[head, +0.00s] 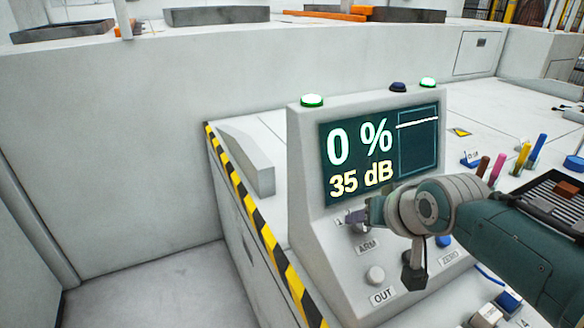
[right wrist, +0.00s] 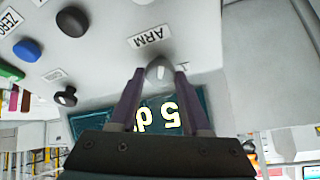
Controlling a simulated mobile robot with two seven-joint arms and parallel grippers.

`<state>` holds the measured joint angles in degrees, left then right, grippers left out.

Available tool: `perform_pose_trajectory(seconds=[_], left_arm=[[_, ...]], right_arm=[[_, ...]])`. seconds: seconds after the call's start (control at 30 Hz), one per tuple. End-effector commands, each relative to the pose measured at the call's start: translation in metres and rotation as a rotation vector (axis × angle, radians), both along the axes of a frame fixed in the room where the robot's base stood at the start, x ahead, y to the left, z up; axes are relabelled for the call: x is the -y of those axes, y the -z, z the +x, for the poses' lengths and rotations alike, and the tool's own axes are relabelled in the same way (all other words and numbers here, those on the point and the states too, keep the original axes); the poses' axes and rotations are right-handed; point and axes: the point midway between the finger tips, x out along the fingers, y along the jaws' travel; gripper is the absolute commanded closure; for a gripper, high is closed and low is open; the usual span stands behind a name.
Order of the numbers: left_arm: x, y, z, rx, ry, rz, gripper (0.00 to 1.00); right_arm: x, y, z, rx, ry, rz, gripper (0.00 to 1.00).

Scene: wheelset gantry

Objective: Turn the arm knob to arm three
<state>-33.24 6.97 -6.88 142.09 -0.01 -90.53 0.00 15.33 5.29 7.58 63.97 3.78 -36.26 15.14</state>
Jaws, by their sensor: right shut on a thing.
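The arm knob (right wrist: 158,70) is a small grey knob on the sloped front of a white console, beside the ARM label (right wrist: 149,37). The label also shows in the head view (head: 367,246). My right gripper (right wrist: 158,80) is shut on the knob, one purple-grey finger on each side. In the head view my right gripper (head: 358,216) reaches in from the right and covers most of the knob. A "1" mark (head: 340,221) shows left of the fingers; other position marks are hidden or unreadable. The screen (head: 350,150) reads 0 % and 35 dB. My left gripper is not in view.
A blue button (head: 443,241) near the ZERO label (head: 449,257) and a dark knob (right wrist: 72,20) are close by. Coloured pens (head: 522,158) stand right of the console. A striped edge (head: 250,215) runs along the left.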

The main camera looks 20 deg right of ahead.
Motion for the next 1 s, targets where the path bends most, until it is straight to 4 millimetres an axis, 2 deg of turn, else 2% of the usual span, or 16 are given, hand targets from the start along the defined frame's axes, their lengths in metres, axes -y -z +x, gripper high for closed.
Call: perform_pose_trajectory(seconds=[0.1,0.37,1.0], left_arm=[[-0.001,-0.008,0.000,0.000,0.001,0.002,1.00],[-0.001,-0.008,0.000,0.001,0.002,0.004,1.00],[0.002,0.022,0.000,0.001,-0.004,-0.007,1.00]], right_arm=[[-0.003,-0.002,0.001,-0.003,0.100,0.052,1.00],[-0.003,0.000,0.002,-0.011,0.324,0.155,1.00],[-0.003,0.002,0.003,-0.028,0.835,0.388,1.00]])
